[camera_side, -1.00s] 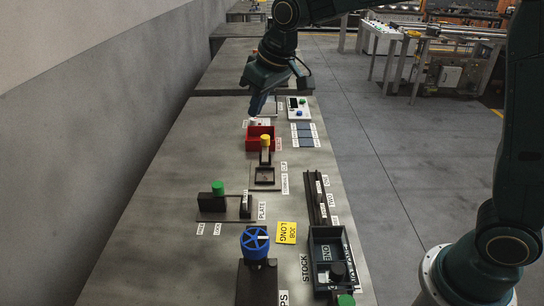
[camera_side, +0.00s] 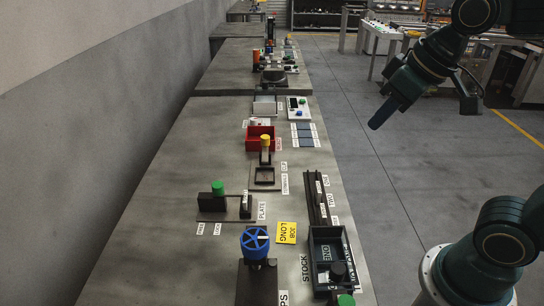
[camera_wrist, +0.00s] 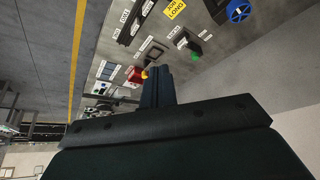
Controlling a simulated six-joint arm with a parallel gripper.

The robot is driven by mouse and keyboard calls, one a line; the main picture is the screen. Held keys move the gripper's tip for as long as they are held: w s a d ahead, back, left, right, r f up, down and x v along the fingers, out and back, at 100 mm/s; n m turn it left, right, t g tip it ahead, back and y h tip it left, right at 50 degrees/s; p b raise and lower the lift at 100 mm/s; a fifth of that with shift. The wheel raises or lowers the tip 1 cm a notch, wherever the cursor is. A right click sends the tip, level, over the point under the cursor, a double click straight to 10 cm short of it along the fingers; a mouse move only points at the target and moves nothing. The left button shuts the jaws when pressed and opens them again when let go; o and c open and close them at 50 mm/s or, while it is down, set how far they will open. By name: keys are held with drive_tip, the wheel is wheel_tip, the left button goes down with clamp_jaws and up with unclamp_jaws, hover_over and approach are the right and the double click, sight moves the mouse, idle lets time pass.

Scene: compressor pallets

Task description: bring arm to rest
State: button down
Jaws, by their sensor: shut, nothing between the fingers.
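My gripper (camera_side: 381,115) is shut and empty. In the side view it hangs in the air to the right of the bench (camera_side: 150,215), over the floor, with its fingers pointing down and left. In the wrist view the closed fingers of my gripper (camera_wrist: 157,78) show as one dark block, with the bench (camera_wrist: 180,62) beyond them.
On the bench stand a red bin (camera_side: 254,145), a plate fixture with a green knob (camera_side: 218,187), a blue handwheel (camera_side: 254,242), a dark stock tray (camera_side: 312,262) and a yellow job card (camera_side: 286,233). Open floor (camera_side: 375,180) lies right of the bench.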

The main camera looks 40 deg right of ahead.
drive_tip(key=s+d+f, duration=0.1)
drive_tip(key=s+f, duration=0.1)
drive_tip(key=s, duration=0.4)
drive_tip(key=shift+s+f+m, duration=0.3)
drive_tip(key=shift+f, duration=0.05)
idle(0.7)
